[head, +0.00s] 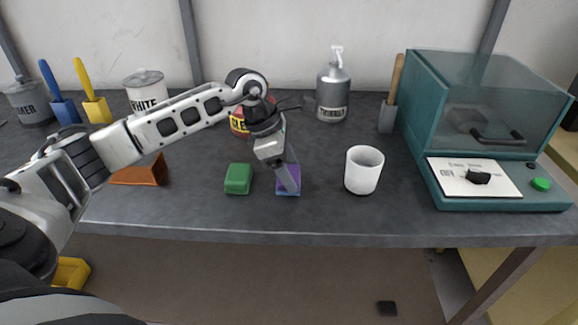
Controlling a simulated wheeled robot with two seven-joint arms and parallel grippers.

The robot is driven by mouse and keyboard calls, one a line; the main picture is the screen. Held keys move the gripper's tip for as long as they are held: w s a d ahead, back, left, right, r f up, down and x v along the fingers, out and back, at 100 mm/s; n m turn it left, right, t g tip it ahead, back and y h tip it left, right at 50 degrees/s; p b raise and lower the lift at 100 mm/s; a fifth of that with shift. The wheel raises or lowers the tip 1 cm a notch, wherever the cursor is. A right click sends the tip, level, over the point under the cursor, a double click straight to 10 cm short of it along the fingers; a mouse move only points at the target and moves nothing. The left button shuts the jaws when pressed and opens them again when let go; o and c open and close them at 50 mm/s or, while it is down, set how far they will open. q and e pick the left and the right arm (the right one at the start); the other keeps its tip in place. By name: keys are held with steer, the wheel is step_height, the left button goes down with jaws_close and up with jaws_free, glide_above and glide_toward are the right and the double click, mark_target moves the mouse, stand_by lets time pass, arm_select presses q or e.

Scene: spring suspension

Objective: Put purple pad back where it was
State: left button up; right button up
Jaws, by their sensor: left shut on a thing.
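The purple pad (289,187) is near the front of the dark table, between a green pad (238,179) on its left and a white cup (363,169) on its right. My left gripper (289,180) reaches down over the purple pad and is shut on it. The gripper hides part of the pad. I cannot tell whether the pad touches the table or hangs just above it. My right gripper is out of view.
An orange-brown block (142,172) lies left, partly behind my arm. A teal machine (490,130) with a clear lid fills the right side. A grey pump bottle (333,90) and a white can (147,89) stand at the back. The table's front edge is close to the pad.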

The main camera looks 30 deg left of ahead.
arm_select(q)
steer(key=o, duration=1)
steer(key=shift+f, duration=0.1)
steer(key=v, duration=1.2)
steer(key=shift+r, duration=0.25)
